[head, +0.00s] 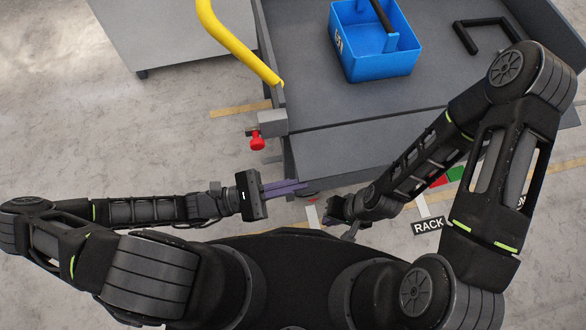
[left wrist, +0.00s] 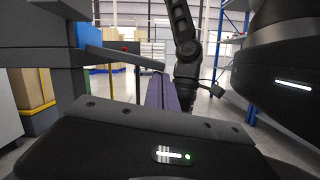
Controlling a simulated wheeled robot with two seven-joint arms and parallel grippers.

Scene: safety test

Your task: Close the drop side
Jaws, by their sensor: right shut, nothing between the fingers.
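The drop side (head: 385,148) is a grey panel along the near edge of the cart's deck (head: 310,85). It looks folded outward and down; its exact angle is hard to tell. A red knob (head: 257,141) on a grey block sits at the cart's left corner. My left gripper (head: 302,186), with purple fingers, looks shut and empty near the panel's lower left corner. I cannot tell whether it touches the panel. The fingers also show in the left wrist view (left wrist: 162,94). My right gripper (head: 338,222) is shut and empty in front of the panel, partly hidden by its wrist.
A blue tote (head: 375,65) with a dark handle stands on the deck. A black bracket (head: 485,30) lies farther right. A yellow rail (head: 235,45) rises at the cart's left side. A grey cabinet (head: 175,35) stands behind left. Open floor (head: 130,130) lies left.

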